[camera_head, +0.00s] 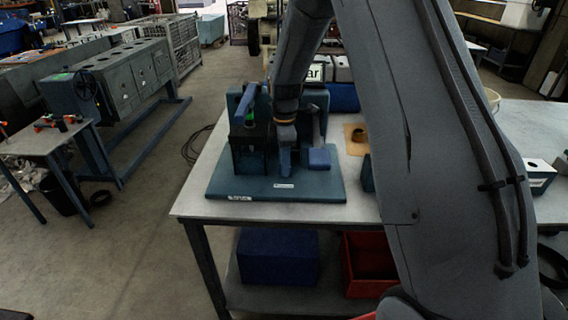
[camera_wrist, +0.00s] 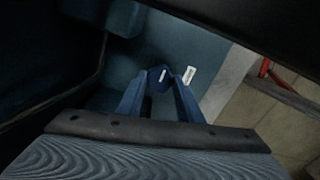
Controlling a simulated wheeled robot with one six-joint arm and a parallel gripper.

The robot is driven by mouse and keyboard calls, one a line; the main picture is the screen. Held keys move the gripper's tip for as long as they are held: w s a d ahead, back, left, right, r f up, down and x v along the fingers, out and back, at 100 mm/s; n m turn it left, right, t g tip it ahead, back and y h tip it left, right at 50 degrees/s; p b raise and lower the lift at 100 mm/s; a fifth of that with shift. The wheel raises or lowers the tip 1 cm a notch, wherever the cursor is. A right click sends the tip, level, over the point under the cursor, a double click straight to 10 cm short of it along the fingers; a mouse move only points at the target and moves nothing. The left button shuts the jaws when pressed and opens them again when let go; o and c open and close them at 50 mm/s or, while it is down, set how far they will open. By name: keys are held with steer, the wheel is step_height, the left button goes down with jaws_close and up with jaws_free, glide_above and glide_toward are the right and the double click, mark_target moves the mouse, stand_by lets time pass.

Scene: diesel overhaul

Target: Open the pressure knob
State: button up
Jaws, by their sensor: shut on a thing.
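A dark blue test device (camera_head: 247,155) stands on a blue base plate (camera_head: 325,190) on the workbench. It has a raised blue lever (camera_head: 245,103) at its left and a small green part (camera_head: 250,120) below that. My gripper (camera_head: 285,172) reaches down in front of the device's middle. In the wrist view, the blue fingers of my gripper (camera_wrist: 165,78) converge toward their tips. A white label (camera_wrist: 189,74) shows beyond the tips.
The light-topped workbench (camera_head: 195,195) has free room left of the plate. A blue pad on an upright (camera_head: 319,158) stands close right of my gripper. A tan board with a brass ring (camera_head: 358,137) lies farther right. A blue bin (camera_head: 278,257) and red bin (camera_head: 368,265) sit below.

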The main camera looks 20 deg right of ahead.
steer(key=o, duration=1)
steer(key=shift+o, duration=0.2)
steer(key=shift+r, duration=0.1)
step_height(320, 180, up, 8)
steer(key=shift+f+b, duration=0.15)
steer(key=shift+b, duration=1.1)
